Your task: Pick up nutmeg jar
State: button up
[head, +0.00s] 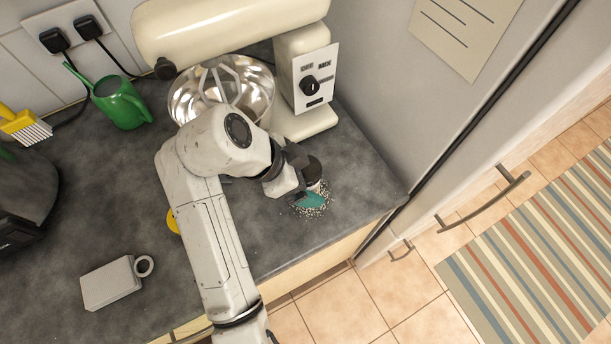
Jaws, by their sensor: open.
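A small jar with a dark brown lid and a pale body (313,171) stands near the right front corner of the counter. It looks like the nutmeg jar, but no label is readable. My gripper (301,178) is open right beside the jar, on its left in the picture, and partly covers it. I cannot tell whether the fingers are around the jar or touch it. A teal piece (310,201) shows just below the jar among pale specks; what it is cannot be made out.
A cream stand mixer (305,122) with a steel bowl (188,100) stands behind. A green watering can (122,107), a yellow brush (25,128) and a grey box-like object (109,284) are to the left. The counter edge is close to the jar.

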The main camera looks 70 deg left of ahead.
jog(key=shift+w+f, duration=0.15)
jog(key=shift+f, duration=0.05)
jog(key=shift+c, duration=0.4)
jog(key=c, duration=1)
